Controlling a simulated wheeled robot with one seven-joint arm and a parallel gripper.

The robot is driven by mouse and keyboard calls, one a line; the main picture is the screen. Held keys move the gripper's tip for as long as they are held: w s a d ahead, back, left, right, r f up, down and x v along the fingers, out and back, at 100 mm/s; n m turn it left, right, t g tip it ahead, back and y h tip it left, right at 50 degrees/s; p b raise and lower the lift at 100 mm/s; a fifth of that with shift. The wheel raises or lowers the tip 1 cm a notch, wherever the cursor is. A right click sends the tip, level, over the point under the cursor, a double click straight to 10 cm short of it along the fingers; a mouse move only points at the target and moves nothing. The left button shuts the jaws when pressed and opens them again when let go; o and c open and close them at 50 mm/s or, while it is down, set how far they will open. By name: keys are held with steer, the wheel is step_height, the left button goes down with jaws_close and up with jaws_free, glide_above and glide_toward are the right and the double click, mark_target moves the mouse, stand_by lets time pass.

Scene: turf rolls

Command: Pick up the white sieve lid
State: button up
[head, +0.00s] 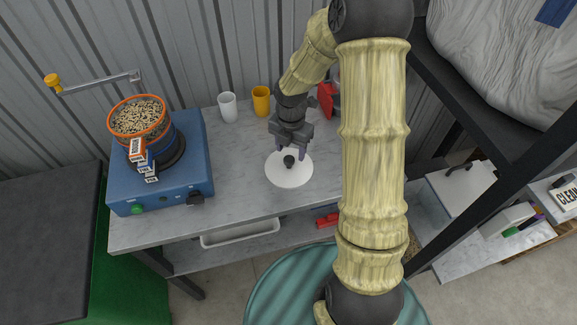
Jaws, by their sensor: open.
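The white sieve lid (289,176) is a flat white disc with a dark round knob (289,160) in its middle. It lies on the grey marbled bench top, near the front edge. My gripper (291,152) is over the lid with its fingers pointing down at the knob. The fingers are open, one to each side of the knob. I cannot tell from this one view how far the fingertips are above the lid. The gripper body hides a little of the bench behind the lid.
A blue sieve shaker (188,190) with an orange-rimmed sieve (125,105) full of seeds or grains stands at the left. A white cup (228,108) and a yellow cup (261,101) stand behind. A red object (326,99) is behind my arm. Bench between shaker and lid is clear.

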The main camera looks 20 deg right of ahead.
mark_target(289, 158)
steer(key=f, duration=0.5)
steer(key=shift+a+f, duration=0.1)
steer(key=shift+a, duration=0.1)
steer(key=shift+c, duration=0.4)
steer(key=c, duration=1)
